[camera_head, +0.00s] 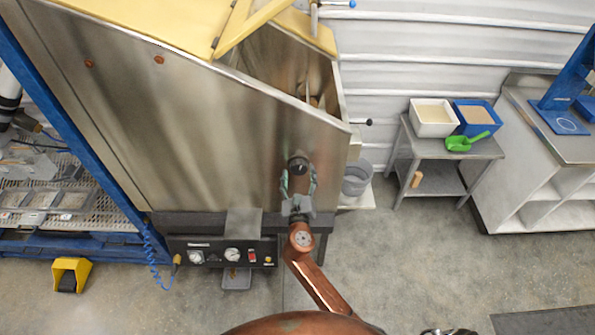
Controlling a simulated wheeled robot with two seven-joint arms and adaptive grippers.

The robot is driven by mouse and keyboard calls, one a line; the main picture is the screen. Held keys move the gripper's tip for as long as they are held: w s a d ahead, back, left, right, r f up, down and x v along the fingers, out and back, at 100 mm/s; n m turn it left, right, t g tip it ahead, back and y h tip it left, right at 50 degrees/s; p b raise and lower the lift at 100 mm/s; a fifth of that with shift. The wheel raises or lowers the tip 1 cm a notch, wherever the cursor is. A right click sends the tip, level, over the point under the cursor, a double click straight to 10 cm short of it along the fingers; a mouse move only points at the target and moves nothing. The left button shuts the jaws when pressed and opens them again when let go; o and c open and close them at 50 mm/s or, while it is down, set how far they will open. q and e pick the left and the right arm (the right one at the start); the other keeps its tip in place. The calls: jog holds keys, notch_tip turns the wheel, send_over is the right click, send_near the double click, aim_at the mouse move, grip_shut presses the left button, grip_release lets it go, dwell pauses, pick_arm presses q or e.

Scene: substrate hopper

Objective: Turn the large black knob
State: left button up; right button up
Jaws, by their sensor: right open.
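A large black knob (299,166) shows against the steel front wall of the hopper (200,130), near its lower right. My right gripper (298,178) comes up from below, with its two greenish fingers spread on either side of the knob's lower part. The fingers are open. I cannot tell whether either fingertip touches the knob. The gripper hides the area just below the knob. My left gripper is not in view.
A grey bucket (356,180) stands to the right. A side table (446,148) holds a white bin (433,118), a blue bin (476,116) and a green scoop (467,141). A yellow foot pedal (71,273) lies at lower left. Floor at right is mostly clear.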

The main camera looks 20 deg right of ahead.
jog(key=shift+x, duration=0.95)
jog(key=shift+a, duration=0.1)
jog(key=c, duration=1.2)
